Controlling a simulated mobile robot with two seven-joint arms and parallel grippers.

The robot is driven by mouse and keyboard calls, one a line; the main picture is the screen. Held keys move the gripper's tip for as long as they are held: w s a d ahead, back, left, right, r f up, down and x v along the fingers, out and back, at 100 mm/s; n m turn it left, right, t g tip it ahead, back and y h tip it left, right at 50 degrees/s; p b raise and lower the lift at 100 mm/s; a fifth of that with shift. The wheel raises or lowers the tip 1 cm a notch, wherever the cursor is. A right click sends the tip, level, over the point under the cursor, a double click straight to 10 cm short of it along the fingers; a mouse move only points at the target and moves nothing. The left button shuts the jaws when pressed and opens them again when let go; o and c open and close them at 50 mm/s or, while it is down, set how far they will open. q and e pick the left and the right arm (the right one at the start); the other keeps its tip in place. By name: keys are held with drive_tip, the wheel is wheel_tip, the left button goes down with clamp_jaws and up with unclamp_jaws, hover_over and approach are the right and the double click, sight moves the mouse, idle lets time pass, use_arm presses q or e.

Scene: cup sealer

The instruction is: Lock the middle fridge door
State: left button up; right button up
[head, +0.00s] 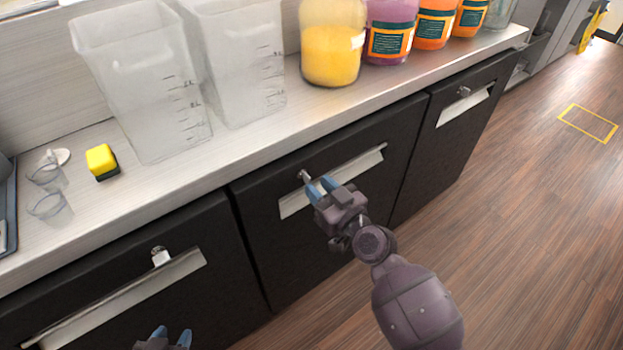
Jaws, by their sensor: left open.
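The middle fridge door (274,250) is dark and looks closed, with a pale handle strip (366,164) across its upper part. Its small metal lock (303,174) sits above the handle. My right gripper (318,184) has its blue fingertips right at this lock, just below and right of it. The fingers look slightly parted, but whether they hold the lock's key is unclear. The fingers partly hide the lock's lower end and the handle. My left gripper (171,336) is low at the bottom edge, open, in front of the left door and away from the lock.
The left door (225,265) and right door (425,168) have similar locks (158,252) (464,91). The counter above holds clear containers (140,85), a yellow jar (332,55), several bottles and a sponge (101,160). Wooden floor (510,225) is open at right.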

sight(310, 179)
drive_tip(key=shift+x, duration=1.6)
drive_tip(key=shift+c, duration=0.5)
clamp_jaws()
